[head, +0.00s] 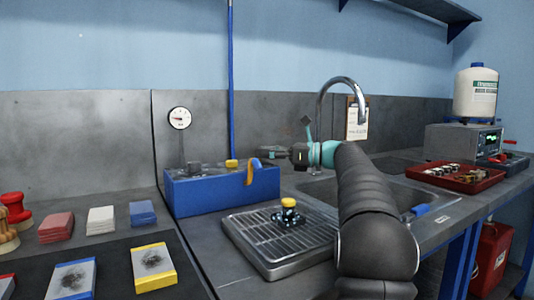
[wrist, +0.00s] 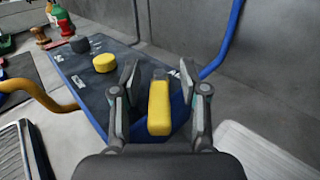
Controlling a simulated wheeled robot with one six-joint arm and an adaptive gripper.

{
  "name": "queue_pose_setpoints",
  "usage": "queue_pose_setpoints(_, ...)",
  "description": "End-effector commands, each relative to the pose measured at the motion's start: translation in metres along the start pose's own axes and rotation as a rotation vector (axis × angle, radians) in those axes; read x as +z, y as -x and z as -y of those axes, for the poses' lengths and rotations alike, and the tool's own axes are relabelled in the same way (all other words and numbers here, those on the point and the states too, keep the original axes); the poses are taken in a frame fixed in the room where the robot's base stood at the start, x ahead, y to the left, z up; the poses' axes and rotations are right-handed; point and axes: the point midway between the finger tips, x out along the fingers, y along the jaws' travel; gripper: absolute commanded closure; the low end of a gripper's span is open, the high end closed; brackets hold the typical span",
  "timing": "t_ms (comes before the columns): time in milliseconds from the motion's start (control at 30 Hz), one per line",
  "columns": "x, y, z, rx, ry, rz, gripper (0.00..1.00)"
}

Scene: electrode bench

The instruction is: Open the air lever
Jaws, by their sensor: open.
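The air lever is most likely the yellow handle (wrist: 159,108) at the near end of the dark top of a blue box. It stands between the two open fingers of my gripper (wrist: 158,84) in the wrist view, with a visible gap on each side. In the head view my gripper (head: 272,153) reaches left over the right end of the blue box (head: 222,192). I cannot make out the lever apart from the gripper there. A round yellow knob (wrist: 105,63) and a dark knob (wrist: 80,45) sit farther along the box top.
A blue pipe (head: 231,80) runs up the wall behind. A metal rack tray (head: 285,238) with a yellow-capped item lies in front. A tap (head: 343,82) and sink stand at right.

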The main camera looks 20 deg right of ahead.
Motion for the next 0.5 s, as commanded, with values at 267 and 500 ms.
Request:
queue_pose_setpoints(267,0.0,0.034,0.001,-0.004,0.0,0.0,0.56)
queue_pose_setpoints(500,0.0,0.082,0.001,-0.005,0.0,0.0,0.56)
